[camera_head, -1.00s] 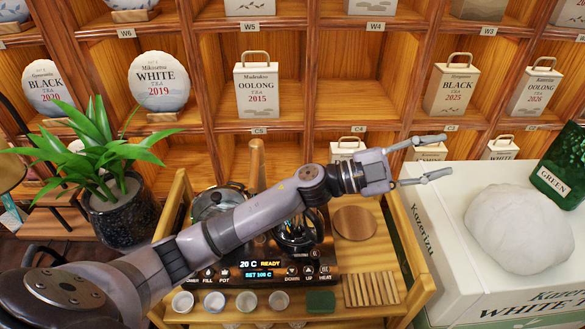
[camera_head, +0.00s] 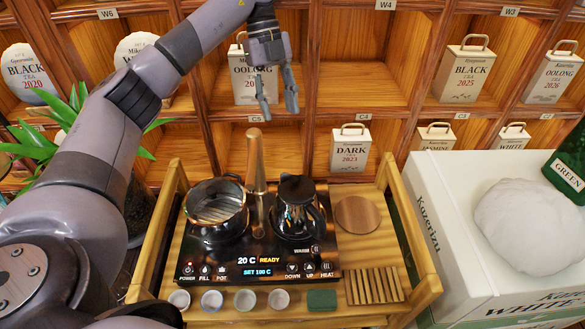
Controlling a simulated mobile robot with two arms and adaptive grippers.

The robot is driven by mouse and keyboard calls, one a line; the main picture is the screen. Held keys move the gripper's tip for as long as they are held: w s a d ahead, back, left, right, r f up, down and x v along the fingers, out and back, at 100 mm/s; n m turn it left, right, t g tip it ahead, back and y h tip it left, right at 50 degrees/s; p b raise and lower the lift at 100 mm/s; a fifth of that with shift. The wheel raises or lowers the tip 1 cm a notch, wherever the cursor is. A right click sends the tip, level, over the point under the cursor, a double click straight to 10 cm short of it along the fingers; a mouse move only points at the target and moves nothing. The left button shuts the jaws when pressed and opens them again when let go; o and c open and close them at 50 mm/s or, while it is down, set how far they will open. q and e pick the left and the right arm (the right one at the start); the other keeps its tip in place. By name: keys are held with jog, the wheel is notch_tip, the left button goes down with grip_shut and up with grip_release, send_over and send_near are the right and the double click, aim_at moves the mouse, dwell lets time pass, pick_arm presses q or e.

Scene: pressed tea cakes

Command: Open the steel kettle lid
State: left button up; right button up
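The steel kettle (camera_head: 297,212) stands on the right side of the black induction panel, dark and shiny. Its lid (camera_head: 296,188) appears to sit on top, shut. My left gripper (camera_head: 278,108) hangs with its fingers pointing down, in front of the shelves, well above the kettle in the picture and slightly left of it. Its two fingers are apart with nothing between them. My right gripper is not in view.
An open pot (camera_head: 216,212) stands left of the kettle, with a wooden-topped spout column (camera_head: 255,165) between them. A round wooden board (camera_head: 357,215) is bare to the right. Small cups (camera_head: 245,300) line the front. A large white box (camera_head: 440,210) stands at right.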

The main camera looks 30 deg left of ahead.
pick_arm(q)
send_near(294, 179)
jog(key=p+x, duration=0.2)
jog(key=x, duration=0.4)
jog(key=shift+p+x, duration=0.35)
jog(key=shift+x, duration=0.5)
grip_shut()
